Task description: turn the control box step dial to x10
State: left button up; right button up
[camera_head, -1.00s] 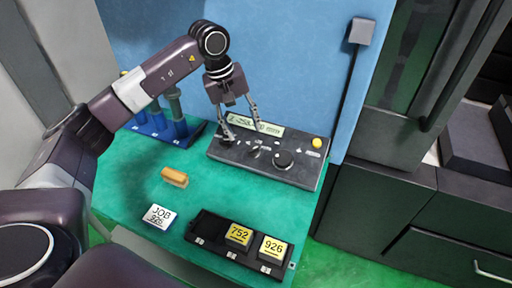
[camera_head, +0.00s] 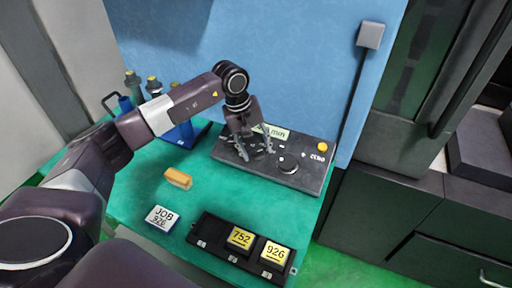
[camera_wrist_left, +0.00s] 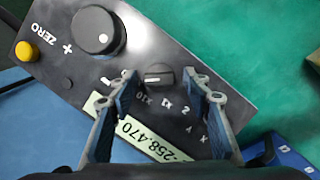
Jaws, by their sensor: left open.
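The control box (camera_head: 312,180) is a dark grey panel at the back of the green table. Its step dial (camera_wrist_left: 158,77) is a small dark knob with a pale mark pointing to the left in the left wrist view. The x10 and x1 labels (camera_wrist_left: 153,102) are printed beside it. My left gripper (camera_head: 257,154) is open over the left part of the box. In the left wrist view its fingertips (camera_wrist_left: 164,82) stand on either side of the step dial, and I cannot tell whether they touch it. The fingers hide some markings. My right gripper is not in view.
The box also carries a large black knob (camera_wrist_left: 98,30), a yellow button (camera_head: 322,147) and a lit display (camera_wrist_left: 140,128). An orange-topped block (camera_head: 178,179), a JOB card (camera_head: 163,218) and a black tray (camera_head: 214,228) with yellow-labelled blocks are nearer. A blue rack (camera_head: 200,130) stands left.

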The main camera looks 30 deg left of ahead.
pick_arm(q)
jog(key=c, duration=1.1)
jog(key=shift+a+f+n+b, duration=0.1)
jog(key=shift+f+n+b, duration=0.1)
jog(key=shift+n+b, duration=0.6)
jog(key=n+t+b, duration=0.1)
jog(key=n+b, duration=0.1)
jog(key=b, duration=0.1)
jog(key=n+h+b, duration=0.1)
jog(key=n+b, duration=0.2)
jog(key=shift+s+f+t+b, duration=0.1)
jog(key=shift+s+t+b, duration=0.05)
jog(key=shift+t+b, duration=0.25)
jog(key=shift+r+n+t+b, duration=0.2)
jog(key=shift+n+t+b, duration=0.3)
jog(key=shift+n+b, duration=0.9)
jog(key=o, duration=1.1)
